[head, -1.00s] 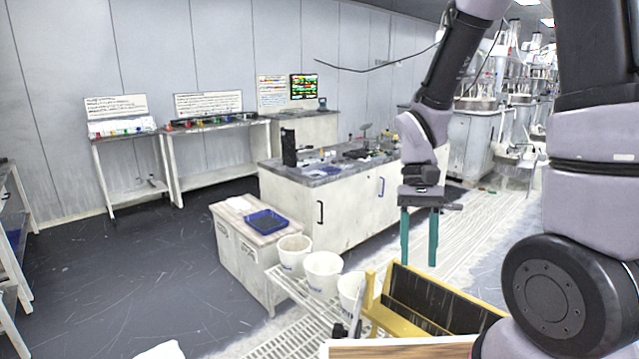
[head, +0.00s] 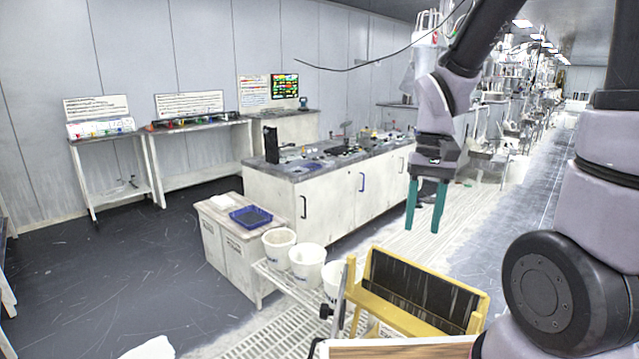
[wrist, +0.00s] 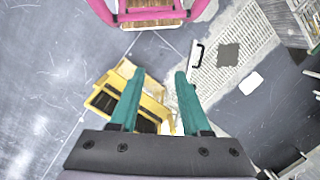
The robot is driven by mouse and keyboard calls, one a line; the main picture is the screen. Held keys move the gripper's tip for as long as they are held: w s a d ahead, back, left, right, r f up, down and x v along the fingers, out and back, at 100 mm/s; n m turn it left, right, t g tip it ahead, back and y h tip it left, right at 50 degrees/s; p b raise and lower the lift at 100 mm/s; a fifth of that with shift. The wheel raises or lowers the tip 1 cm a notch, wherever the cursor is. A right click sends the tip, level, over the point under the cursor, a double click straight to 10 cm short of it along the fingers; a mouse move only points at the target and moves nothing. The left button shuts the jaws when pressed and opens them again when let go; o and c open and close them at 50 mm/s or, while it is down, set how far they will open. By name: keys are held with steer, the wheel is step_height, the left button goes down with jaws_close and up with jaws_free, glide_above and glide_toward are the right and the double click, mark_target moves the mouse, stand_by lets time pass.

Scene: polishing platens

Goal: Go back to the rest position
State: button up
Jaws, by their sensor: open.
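My gripper (head: 425,205) hangs from my raised arm in the head view, its two teal fingers pointing down and apart. It is open and nothing shows between the fingers. In the wrist view my gripper (wrist: 155,100) is also empty, above the floor and a yellow rack.
A yellow rack (head: 395,318) with dark panels stands below my gripper. White buckets (head: 307,262) stand left of it, beside a low cabinet with a blue tray (head: 250,216). A long bench (head: 275,172) stands behind. Dark floor (head: 120,260) at left is open.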

steer(key=s+d+r+m+t, duration=0.1)
steer(key=r+t, duration=0.3)
steer(key=r, duration=0.5)
steer(key=d+r+m+t+y, duration=0.1)
steer(key=d+r+t, duration=0.3)
steer(key=r, duration=0.6)
steer(key=shift+s+t, duration=0.4)
steer(key=shift+t, duration=0.1)
